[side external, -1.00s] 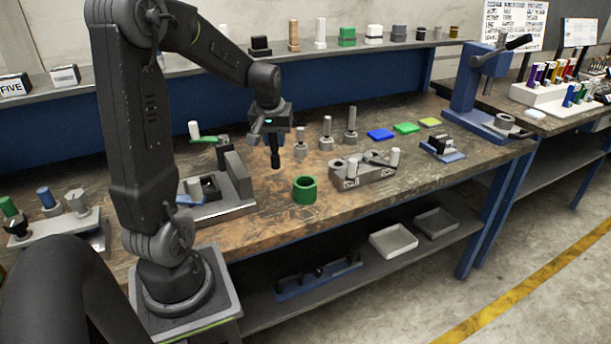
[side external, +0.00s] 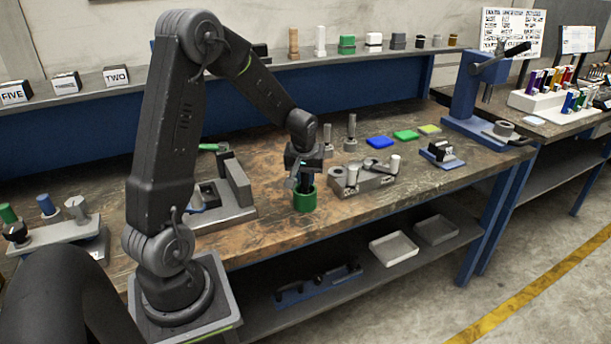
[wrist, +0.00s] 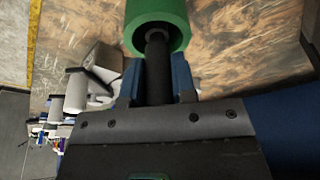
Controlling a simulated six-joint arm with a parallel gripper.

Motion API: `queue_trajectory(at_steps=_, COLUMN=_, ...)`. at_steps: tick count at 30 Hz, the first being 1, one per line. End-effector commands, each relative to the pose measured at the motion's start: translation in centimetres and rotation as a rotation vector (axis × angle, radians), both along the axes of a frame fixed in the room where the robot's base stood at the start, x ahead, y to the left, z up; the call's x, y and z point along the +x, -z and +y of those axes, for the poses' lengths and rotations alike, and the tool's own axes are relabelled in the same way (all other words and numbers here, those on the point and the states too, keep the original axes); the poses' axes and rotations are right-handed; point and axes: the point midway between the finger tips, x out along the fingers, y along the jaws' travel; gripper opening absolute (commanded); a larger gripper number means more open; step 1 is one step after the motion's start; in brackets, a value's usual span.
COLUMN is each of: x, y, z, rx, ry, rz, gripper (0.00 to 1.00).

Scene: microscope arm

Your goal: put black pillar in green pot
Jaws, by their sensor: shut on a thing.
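The green pot (side external: 305,201) stands on the workbench near its front edge. My gripper (side external: 305,183) is directly above the pot, pointing down. In the wrist view my gripper (wrist: 158,80) has its two blue fingers shut on the black pillar (wrist: 157,62). The pillar's far end reaches into the mouth of the green pot (wrist: 158,12). In the side view the fingers and pillar are dark, and the pillar's lower end is hidden by the pot wall. I cannot tell whether the pillar touches the pot's bottom.
A grey fixture block (side external: 362,180) with light pegs stands just right of the pot. A grey vise-like block (side external: 232,190) is on the left. Grey posts (side external: 351,133) stand behind. The bench in front of the pot is clear.

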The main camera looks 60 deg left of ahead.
Motion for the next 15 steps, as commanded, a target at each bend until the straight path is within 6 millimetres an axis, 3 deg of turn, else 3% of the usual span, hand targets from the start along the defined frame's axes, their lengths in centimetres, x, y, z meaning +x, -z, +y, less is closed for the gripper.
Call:
queue_trajectory(at_steps=7, x=0.02, y=0.21, z=0.03, rx=0.001, ry=-0.001, rz=-0.001, gripper=0.0)
queue_trajectory(at_steps=8, x=-0.03, y=0.32, z=0.0, rx=0.0, ry=0.0, rz=0.001, gripper=0.26)
queue_trajectory(at_steps=15, x=-0.02, y=0.26, z=0.0, rx=-0.001, ry=0.0, rz=0.001, gripper=0.49)
